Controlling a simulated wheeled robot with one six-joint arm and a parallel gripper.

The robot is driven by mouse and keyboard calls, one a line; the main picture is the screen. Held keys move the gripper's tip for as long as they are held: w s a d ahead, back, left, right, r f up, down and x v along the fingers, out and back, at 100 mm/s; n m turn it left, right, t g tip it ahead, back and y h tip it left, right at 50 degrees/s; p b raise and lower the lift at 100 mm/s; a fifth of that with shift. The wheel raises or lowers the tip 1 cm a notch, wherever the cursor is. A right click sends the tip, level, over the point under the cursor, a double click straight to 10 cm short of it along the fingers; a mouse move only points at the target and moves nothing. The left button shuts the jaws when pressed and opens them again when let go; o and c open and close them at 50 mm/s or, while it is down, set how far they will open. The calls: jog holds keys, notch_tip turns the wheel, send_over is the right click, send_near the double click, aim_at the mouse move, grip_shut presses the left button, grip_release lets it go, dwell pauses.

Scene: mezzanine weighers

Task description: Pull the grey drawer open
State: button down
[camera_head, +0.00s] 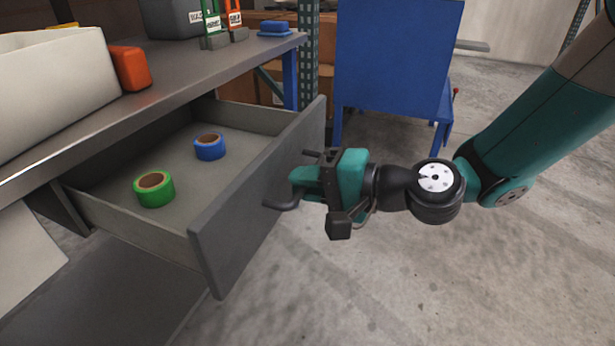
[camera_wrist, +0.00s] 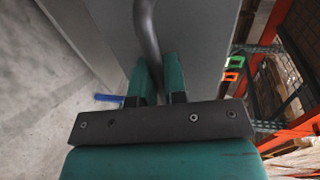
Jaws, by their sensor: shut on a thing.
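The grey drawer (camera_head: 250,200) stands well out from under the workbench, with its inside in plain view. A green tape roll (camera_head: 154,190) and a blue tape roll (camera_head: 209,147) sit in it. My gripper (camera_head: 298,182) is at the drawer's front face, shut on its dark bar handle (camera_head: 283,204). In the wrist view the handle (camera_wrist: 146,30) runs between the two teal fingers (camera_wrist: 160,80), in front of the grey drawer front (camera_wrist: 200,40). The gripped part of the handle is partly hidden by the fingers.
The workbench top (camera_head: 175,82) overhangs the drawer and carries a pale bin (camera_head: 55,90), an orange object (camera_head: 130,68) and a dark grey box (camera_head: 180,18). A blue panelled stand (camera_head: 395,60) is behind. Concrete floor (camera_head: 400,290) is clear before the drawer.

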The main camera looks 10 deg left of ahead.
jog(key=shift+s, duration=0.1)
jog(key=c, duration=1.2)
grip_release()
jog(key=shift+d, duration=0.1)
jog(key=b+v, duration=0.5)
jog(key=v, duration=1.2)
jog(key=shift+d, duration=0.15)
